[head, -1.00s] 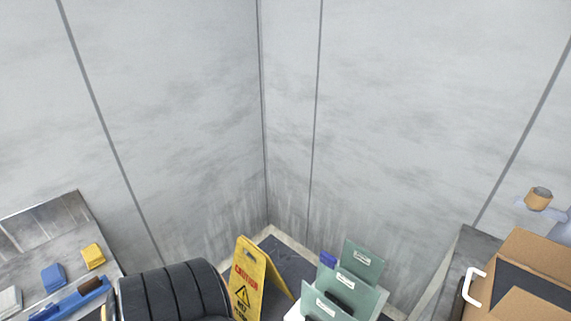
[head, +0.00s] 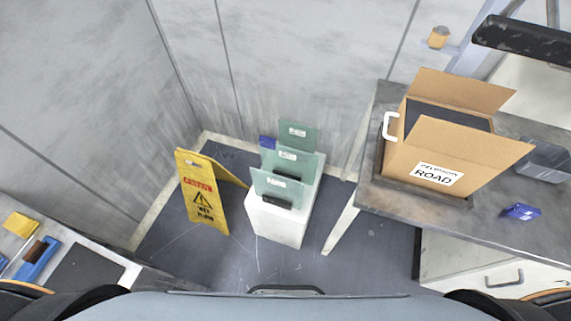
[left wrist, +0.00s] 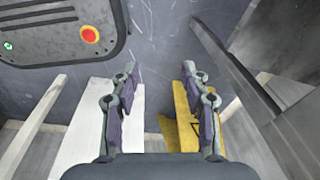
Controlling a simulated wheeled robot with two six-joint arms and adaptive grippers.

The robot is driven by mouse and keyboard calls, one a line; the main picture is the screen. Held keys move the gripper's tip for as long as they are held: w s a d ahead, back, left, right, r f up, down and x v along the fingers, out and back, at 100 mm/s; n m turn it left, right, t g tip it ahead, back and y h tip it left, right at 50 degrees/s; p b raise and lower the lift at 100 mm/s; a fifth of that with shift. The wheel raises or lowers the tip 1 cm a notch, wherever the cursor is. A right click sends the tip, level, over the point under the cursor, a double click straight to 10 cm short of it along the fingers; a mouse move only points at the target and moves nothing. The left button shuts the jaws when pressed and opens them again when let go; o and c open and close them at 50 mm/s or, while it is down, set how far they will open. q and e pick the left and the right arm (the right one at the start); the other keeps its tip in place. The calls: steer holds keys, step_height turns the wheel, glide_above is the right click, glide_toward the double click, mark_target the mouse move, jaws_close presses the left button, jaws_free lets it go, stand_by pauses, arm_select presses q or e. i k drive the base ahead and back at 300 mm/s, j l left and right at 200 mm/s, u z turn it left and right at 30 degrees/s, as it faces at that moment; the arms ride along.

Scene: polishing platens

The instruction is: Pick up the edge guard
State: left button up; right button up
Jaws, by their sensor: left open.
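I cannot tell for sure which thing is the edge guard. A small blue piece (head: 267,142) sits at the left edge of the upright green glass panes (head: 298,134). Another small blue piece (head: 521,211) lies on the right-hand bench. A white U-shaped piece (head: 390,125) shows at the left side of the cardboard box. My left gripper (left wrist: 158,74) is open and empty in the left wrist view, with dark floor between its fingertips. It is not seen in the head view. My right gripper is in no view.
The panes stand on a white block (head: 278,222). A yellow caution sign (head: 203,195) stands left of it. A cardboard box (head: 438,160) is on the right bench (head: 480,218). A left bench holds yellow and blue items (head: 37,262). Clear dark floor (head: 230,262) lies between.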

mark_target(523, 212)
steer(key=z, duration=2.1)
